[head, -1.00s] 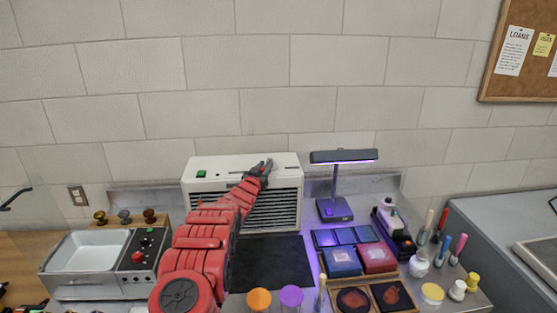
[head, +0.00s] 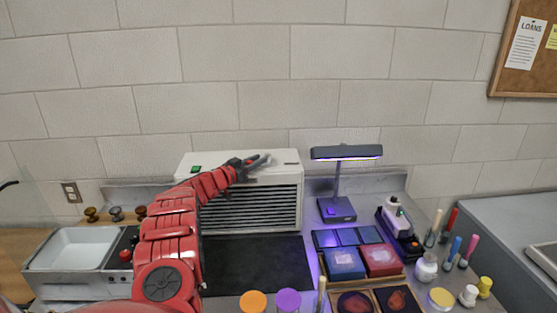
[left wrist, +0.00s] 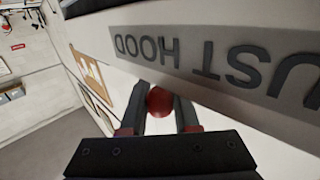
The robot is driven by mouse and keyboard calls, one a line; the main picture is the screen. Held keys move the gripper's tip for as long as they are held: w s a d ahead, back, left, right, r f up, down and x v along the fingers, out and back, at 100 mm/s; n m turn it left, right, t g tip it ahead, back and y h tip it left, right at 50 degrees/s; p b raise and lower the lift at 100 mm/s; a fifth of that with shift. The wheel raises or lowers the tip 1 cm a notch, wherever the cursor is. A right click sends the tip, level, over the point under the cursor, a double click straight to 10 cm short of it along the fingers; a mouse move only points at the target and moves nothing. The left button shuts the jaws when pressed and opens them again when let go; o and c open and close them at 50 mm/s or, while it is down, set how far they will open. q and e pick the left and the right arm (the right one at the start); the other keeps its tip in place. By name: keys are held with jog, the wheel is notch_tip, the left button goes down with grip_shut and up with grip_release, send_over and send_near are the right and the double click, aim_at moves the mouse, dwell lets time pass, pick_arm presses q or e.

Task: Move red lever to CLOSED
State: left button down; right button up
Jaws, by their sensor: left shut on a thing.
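The red lever's round knob (left wrist: 160,101) shows in the left wrist view between the two fingers of my left gripper (left wrist: 161,98). The fingers are shut on it, close beside the white dust hood's (left wrist: 205,62) lettered front. In the head view my left gripper (head: 258,161) is at the upper front of the white dust hood (head: 285,170), right of its middle. My gripper hides the lever there, and I cannot read a CLOSED mark. My right gripper is in neither view.
A lamp (head: 337,208) with a purple glow stands right of the hood. A dark mat (head: 260,265) lies in front of the hood. Boxes, jars and brushes crowd the right side. A metal unit with a white basin (head: 85,248) is at left.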

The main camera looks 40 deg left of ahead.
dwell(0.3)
pick_arm(q)
jog(key=c, duration=0.7)
grip_release()
jog(key=shift+s+a, duration=0.1)
jog(key=shift+s, duration=0.05)
jog(key=shift+o, duration=0.2)
